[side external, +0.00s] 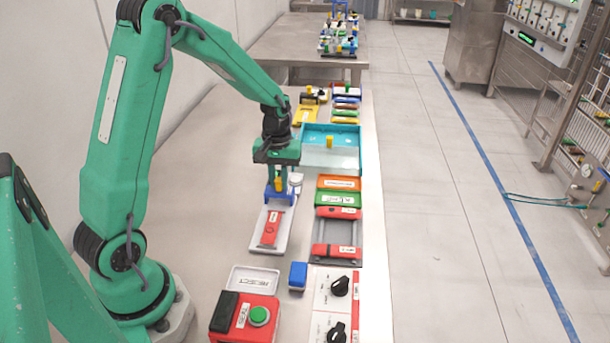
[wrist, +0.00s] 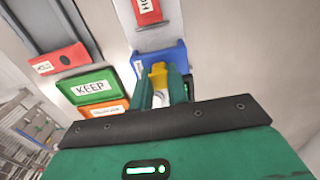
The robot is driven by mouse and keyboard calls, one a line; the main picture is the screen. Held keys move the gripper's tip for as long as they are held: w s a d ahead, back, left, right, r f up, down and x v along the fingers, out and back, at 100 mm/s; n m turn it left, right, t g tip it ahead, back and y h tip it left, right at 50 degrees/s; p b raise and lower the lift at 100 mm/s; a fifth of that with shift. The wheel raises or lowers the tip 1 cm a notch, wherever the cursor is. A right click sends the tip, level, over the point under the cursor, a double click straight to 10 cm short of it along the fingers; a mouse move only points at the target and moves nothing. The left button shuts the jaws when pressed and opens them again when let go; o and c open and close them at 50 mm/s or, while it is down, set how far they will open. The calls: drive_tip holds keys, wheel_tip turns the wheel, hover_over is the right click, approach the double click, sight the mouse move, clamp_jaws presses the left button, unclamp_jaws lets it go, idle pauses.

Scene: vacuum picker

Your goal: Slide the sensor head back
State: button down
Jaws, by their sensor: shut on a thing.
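The sensor head appears to be the blue block (side external: 280,193) with a yellow grip tab, at the far end of a pale grey base (side external: 261,247) with a red labelled piece (side external: 270,228). My gripper (side external: 278,178) points down over the blue block and is shut on the yellow tab. In the wrist view the yellow tab (wrist: 158,75) sits between my green fingers, with the blue block (wrist: 160,57) around and beyond it. The red piece (wrist: 147,11) shows at the top edge there. The fingertips' contact is partly hidden.
A teal-rimmed bin (side external: 331,155) stands behind and right. Orange (side external: 339,183) and green KEEP (side external: 338,199) trays and a grey rail with red ends (side external: 337,236) lie close on the right. A REJECT tray (side external: 252,280), blue block (side external: 298,275) and green-button box (side external: 245,318) lie in front.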

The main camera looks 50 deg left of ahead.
sight(279, 180)
drive_tip(key=shift+w+a+r, duration=0.1)
drive_tip(key=shift+w+a, duration=0.15)
drive_tip(key=c, duration=1.5)
unclamp_jaws()
drive_tip(key=shift+c, duration=0.2)
drive_tip(key=shift+o, duration=0.9)
drive_tip(key=shift+s, duration=0.1)
drive_tip(key=shift+d, duration=0.1)
drive_tip(key=shift+r, duration=3.85)
drive_tip(key=shift+r, duration=0.1)
